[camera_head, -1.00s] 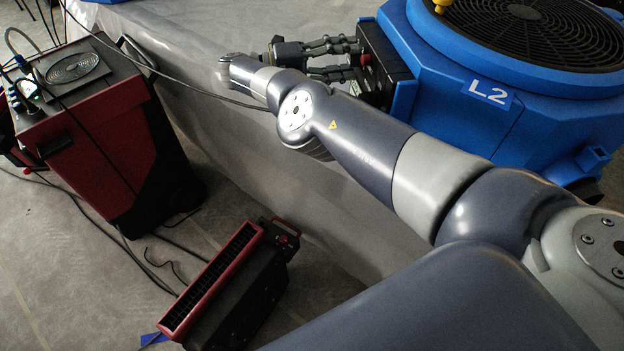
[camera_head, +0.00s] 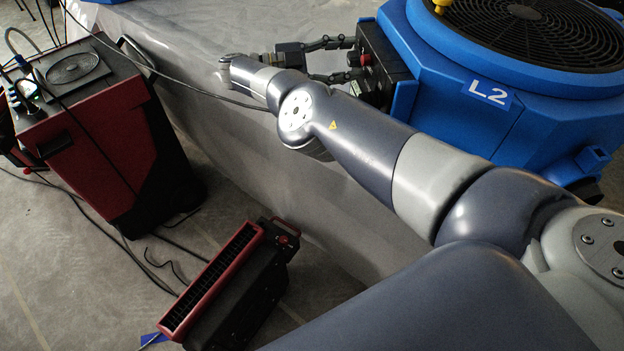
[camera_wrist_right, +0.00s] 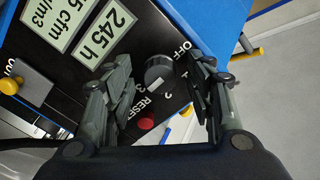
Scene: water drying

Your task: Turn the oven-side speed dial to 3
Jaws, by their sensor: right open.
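The grey speed dial (camera_wrist_right: 159,72) is on a black control panel (camera_head: 388,72) on the side of the blue machine labelled L2 (camera_head: 450,112). In the right wrist view, OFF is printed above right of the dial, and numbers, including a 3, are below it. A pale mark shows on the dial's lower part; I cannot tell exactly which number it points to. My right gripper (camera_wrist_right: 161,88) is open, its fingers on either side of the dial, with gaps visible. In the head view, the right gripper (camera_head: 341,60) faces the panel, and the dial is not clearly visible. My left gripper is not in view.
A red button (camera_wrist_right: 146,123) marked RESET is below the dial, near the fingers. A yellow-tipped switch (camera_wrist_right: 12,84) is at the panel's left. A red and black machine (camera_head: 85,140) stands at left; a red-framed unit (camera_head: 215,285) lies on the floor.

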